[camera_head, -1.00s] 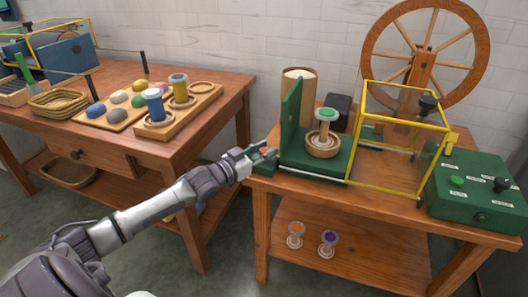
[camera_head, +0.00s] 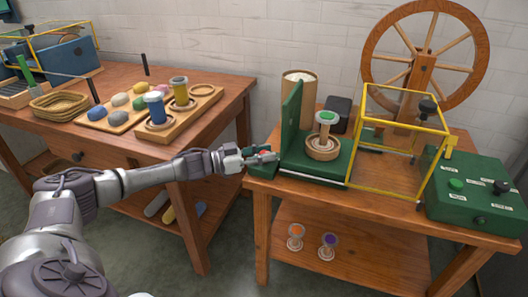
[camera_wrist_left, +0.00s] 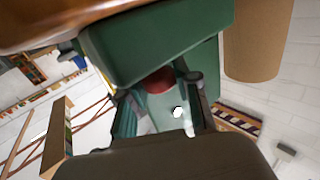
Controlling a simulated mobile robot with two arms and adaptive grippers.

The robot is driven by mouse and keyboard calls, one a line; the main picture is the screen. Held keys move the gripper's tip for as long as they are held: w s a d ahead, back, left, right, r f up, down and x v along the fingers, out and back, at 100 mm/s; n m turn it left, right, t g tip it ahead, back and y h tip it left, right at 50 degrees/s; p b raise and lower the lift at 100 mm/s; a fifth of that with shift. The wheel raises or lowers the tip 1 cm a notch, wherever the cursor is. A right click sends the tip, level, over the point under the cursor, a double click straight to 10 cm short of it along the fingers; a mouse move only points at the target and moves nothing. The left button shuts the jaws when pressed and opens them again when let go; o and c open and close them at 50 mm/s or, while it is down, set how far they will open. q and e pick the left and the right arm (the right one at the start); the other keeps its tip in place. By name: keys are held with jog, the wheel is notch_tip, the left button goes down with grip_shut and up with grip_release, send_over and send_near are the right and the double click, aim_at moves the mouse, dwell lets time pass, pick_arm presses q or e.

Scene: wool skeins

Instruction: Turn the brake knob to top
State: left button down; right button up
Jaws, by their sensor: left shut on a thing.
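My left gripper (camera_head: 264,158) is at the left end of the green bench unit (camera_head: 318,165), which carries an upright green panel. In the left wrist view the gripper (camera_wrist_left: 165,108) is shut on a red knob (camera_wrist_left: 158,80), apparently the brake knob, below a green housing (camera_wrist_left: 155,42). The fingers cover most of the knob, so its pointing direction cannot be read. In the head view the fingers hide it. My right gripper is not in view.
A wooden spool with a green top (camera_head: 326,128) stands on the unit beside a yellow-framed guard (camera_head: 400,145). A green control box (camera_head: 478,195) with a black knob is at right. A wooden wheel (camera_head: 425,60) stands behind. A second table (camera_head: 225,95) holds wool at left.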

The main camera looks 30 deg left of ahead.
pick_arm(q)
jog(key=shift+w+r, duration=0.1)
jog(key=shift+r, duration=0.05)
jog(key=c, duration=1.1)
grip_release()
jog(key=v, duration=1.2)
jog(key=shift+w, duration=0.1)
